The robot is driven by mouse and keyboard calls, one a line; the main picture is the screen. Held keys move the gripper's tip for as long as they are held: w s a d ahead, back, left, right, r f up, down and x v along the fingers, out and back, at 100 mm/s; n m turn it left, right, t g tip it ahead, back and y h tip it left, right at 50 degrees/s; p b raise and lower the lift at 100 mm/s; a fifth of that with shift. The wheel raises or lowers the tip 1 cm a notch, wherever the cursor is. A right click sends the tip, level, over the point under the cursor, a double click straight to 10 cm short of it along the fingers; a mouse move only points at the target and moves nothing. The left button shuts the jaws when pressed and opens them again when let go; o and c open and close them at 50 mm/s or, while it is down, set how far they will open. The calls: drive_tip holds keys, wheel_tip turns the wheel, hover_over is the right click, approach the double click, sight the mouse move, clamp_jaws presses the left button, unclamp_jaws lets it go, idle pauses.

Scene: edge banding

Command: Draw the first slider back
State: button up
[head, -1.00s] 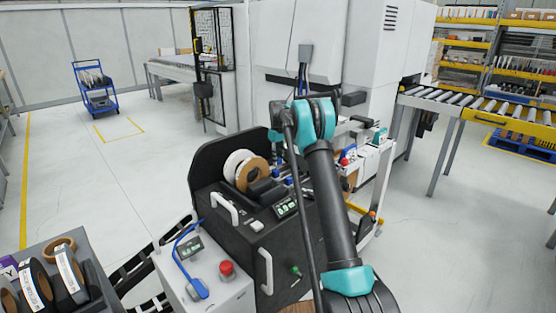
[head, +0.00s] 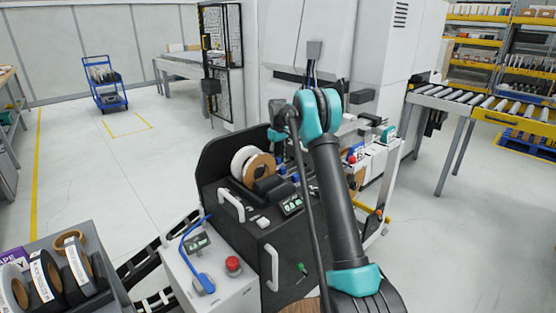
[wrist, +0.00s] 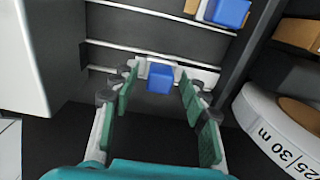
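A blue slider block (wrist: 160,78) sits on a pale rail in the wrist view. My gripper (wrist: 160,88) is open, with one green-padded finger on each side of the block. Gaps show between the pads and the block, and I see no contact. A second blue block (wrist: 228,12) is on another rail at the top right of the wrist view. In the head view, my arm reaches over the black edge banding unit (head: 240,235). Small blue parts (head: 275,135) show beside the arm there, but the fingertips are hidden.
A white tape roll (wrist: 275,125) is close on the right in the wrist view, and a pale panel (wrist: 30,60) is on the left. In the head view, a grey tape cart (head: 110,298) and a control box with a red button (head: 232,264) stand in front.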

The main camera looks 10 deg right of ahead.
wheel_tip(320, 180, up, 12)
idle(0.6)
drive_tip(key=shift+c, duration=0.4)
wheel_tip(320, 180, up, 5)
drive_tip(key=m, duration=1.8)
hover_over(278, 158)
wheel_tip(278, 158, down, 17)
drive_tip(key=shift+w+f, duration=0.1)
clamp_jaws()
